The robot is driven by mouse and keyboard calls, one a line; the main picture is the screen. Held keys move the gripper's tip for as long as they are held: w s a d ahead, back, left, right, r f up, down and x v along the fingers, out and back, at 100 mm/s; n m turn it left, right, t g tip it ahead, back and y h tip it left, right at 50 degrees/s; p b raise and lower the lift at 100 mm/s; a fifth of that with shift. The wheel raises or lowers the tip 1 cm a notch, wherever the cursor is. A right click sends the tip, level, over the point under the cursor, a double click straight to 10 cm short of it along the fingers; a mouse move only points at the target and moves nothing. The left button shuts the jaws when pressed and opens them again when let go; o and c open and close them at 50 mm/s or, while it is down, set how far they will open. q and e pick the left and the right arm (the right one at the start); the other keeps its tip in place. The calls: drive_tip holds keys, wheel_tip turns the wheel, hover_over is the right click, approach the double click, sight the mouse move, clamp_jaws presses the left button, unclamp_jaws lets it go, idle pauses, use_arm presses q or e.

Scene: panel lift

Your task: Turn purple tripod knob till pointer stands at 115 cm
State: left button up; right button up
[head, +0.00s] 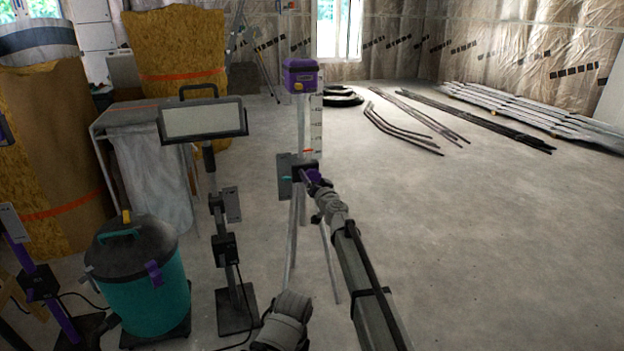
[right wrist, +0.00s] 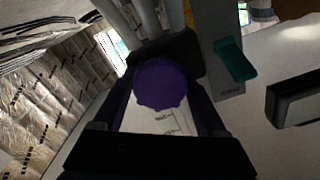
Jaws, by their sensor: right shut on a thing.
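The tripod (head: 302,215) stands on the floor in the middle of the head view, with a purple and black device (head: 300,78) on top. A white scale (head: 317,128) with dark marks runs up beside its column. A small red-orange pointer (head: 308,151) is near the scale's lower end; the figures are too small to read surely. The purple knob (right wrist: 160,83) sits between the fingers of my right gripper (right wrist: 162,100), which is shut on it. In the head view this gripper (head: 316,180) partly hides the knob. My left gripper is out of view.
A teal lever (right wrist: 235,60) is close beside the knob. A work lamp (head: 203,119) on a stand and a teal vacuum (head: 140,280) are left of the tripod. Dark bars (head: 475,120) lie at the back right.

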drive_tip(key=shift+m, duration=0.6)
drive_tip(key=o, duration=1.3)
drive_tip(key=v, duration=0.7)
drive_tip(key=shift+s, duration=0.35)
drive_tip(key=shift+d, duration=0.1)
